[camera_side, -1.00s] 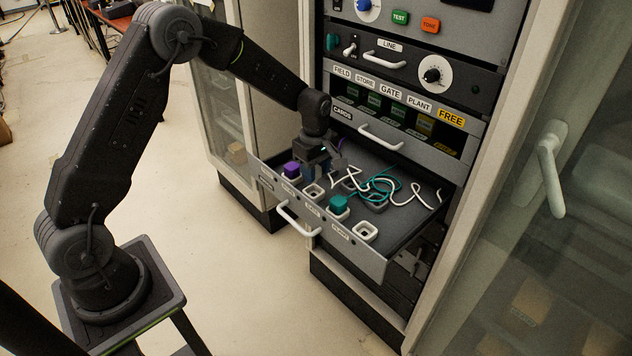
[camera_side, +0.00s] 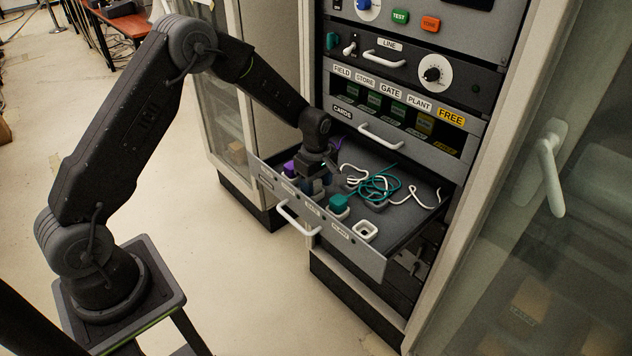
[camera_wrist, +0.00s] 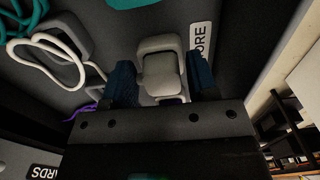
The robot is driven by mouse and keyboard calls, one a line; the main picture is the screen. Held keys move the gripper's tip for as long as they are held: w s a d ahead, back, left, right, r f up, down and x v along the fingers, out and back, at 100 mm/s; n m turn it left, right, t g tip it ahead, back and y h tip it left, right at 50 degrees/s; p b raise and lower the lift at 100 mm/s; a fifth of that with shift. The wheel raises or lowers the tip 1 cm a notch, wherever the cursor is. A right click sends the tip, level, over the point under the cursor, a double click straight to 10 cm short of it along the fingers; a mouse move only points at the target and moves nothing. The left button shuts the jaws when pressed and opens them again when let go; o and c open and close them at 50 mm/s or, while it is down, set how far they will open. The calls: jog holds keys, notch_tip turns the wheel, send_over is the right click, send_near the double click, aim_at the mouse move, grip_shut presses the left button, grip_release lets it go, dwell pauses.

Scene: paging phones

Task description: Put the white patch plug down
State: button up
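The white patch plug (camera_wrist: 163,75) sits at a pale square socket rim (camera_wrist: 160,43) beside a label whose visible letters read "ORE". In the wrist view it lies between the two blue fingers of my gripper (camera_wrist: 163,83), with a narrow gap on each side. My gripper is open around the plug. I cannot tell how deep the plug sits in the socket. In the side view my gripper (camera_side: 313,185) is low over the drawer's front row and hides the plug. A white cord (camera_wrist: 62,50) loops at the left in the wrist view.
The open drawer (camera_side: 345,262) holds a purple plug (camera_side: 289,167) left of my gripper and a teal plug (camera_side: 339,203) right of it. An empty white socket (camera_side: 365,231) is further right. Teal cord (camera_side: 378,186) and white cord (camera_side: 422,201) lie tangled on the drawer floor.

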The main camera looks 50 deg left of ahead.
aim_at(316, 182)
jog(key=shift+o, duration=0.7)
jog(key=s+d+r+m+t, duration=0.1)
jog(key=s+r+m, duration=0.1)
jog(key=r, duration=0.8)
jog(key=s+d+r+m, duration=0.1)
jog(key=s+r, duration=0.2)
jog(key=r, duration=0.6)
jog(key=s+d+r+m+t, duration=0.2)
jog(key=s+m, duration=0.5)
jog(key=s, duration=0.4)
jog(key=s+d+r+m+t, duration=0.2)
jog(key=s+r+m, duration=0.3)
jog(key=s+m, duration=0.3)
jog(key=s, duration=0.4)
jog(key=shift+d+t, duration=0.2)
jog(key=shift+t, duration=0.1)
